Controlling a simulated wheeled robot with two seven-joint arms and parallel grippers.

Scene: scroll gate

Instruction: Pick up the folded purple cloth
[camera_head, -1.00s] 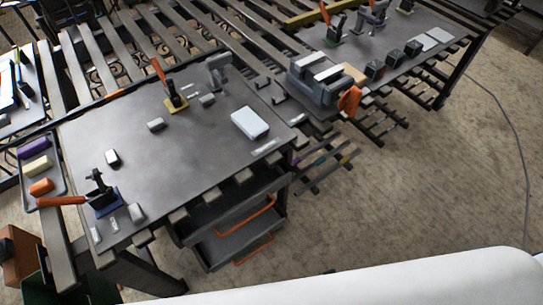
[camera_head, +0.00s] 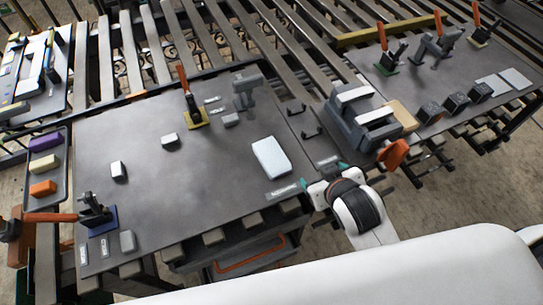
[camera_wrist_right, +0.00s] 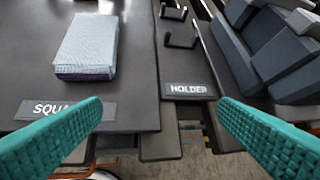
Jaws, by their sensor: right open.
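A folded cloth (camera_head: 270,157) lies flat on the dark table near its right front part. Its top looks pale blue; in the right wrist view the cloth (camera_wrist_right: 88,45) shows a dark purple layer along its lower edge. A separate purple block (camera_head: 44,140) lies in a tray at the far left. My right gripper (camera_head: 322,176), with teal fingers, is open and empty at the table's front right edge, to the right of the cloth and apart from it. In the wrist view the gripper (camera_wrist_right: 160,108) frames the table edge. My left gripper is not in view.
A grey holder block (camera_head: 362,115) with an orange part stands right of the gripper. Two dark hooks (camera_head: 308,120) rise between it and the cloth. Toggle clamps (camera_head: 192,105) (camera_head: 95,212) stand farther left. The table middle is mostly clear.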

